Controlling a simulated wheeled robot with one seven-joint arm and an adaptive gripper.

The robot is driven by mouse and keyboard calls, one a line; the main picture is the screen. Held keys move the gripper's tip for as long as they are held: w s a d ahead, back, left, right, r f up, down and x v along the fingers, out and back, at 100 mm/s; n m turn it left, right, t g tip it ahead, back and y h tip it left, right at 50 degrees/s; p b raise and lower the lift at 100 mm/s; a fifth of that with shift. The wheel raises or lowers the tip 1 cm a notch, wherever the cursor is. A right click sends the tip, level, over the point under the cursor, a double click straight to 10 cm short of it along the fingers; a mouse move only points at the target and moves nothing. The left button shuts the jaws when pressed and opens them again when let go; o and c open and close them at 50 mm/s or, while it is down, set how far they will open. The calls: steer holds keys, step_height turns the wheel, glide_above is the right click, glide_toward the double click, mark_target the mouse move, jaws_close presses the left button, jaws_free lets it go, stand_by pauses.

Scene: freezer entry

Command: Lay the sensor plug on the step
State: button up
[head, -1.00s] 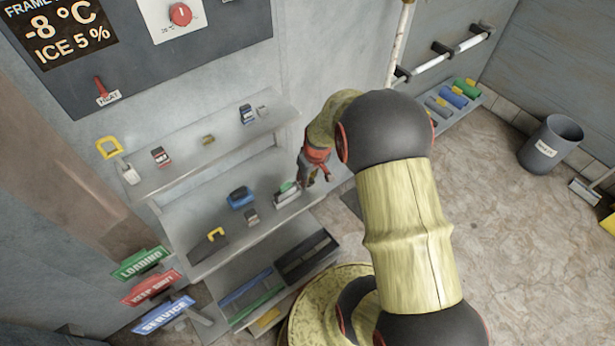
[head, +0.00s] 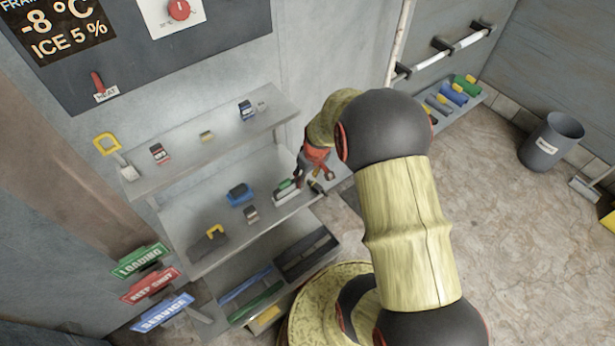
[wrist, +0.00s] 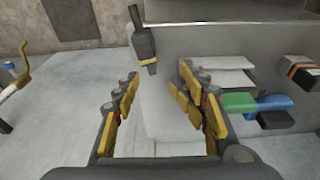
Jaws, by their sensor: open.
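The sensor plug seems to be the dark grey piece with a narrow end (wrist: 145,42) just beyond my fingertips in the wrist view. In the head view it looks like the small dark piece (head: 317,187) just below my gripper (head: 324,171), at the right end of the middle shelf. My gripper (wrist: 158,88) is open, its yellow-padded fingers apart with nothing between them. A pale grey block or ledge (wrist: 165,118), possibly the step, lies below and between the fingers. I cannot tell exactly what the plug rests on.
A green-topped item (head: 285,186) stands just left of my gripper on the middle shelf, with a blue item (head: 240,195) further left. The upper shelf (head: 180,163) holds several small objects. A dark tray (head: 306,253) is below. A bin (head: 551,141) stands far right on open floor.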

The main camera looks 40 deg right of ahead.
steer(key=v, duration=1.2)
steer(key=s+a+r+t, duration=0.1)
steer(key=s+a+r, duration=0.6)
steer(key=a+r, duration=0.2)
steer(key=s+a+r+t, duration=0.2)
steer(key=s+a+r, duration=0.5)
steer(key=a+r, duration=0.3)
step_height(320, 180, up, 4)
steer(key=shift+s+r, duration=0.25)
steer(key=shift+s, duration=0.15)
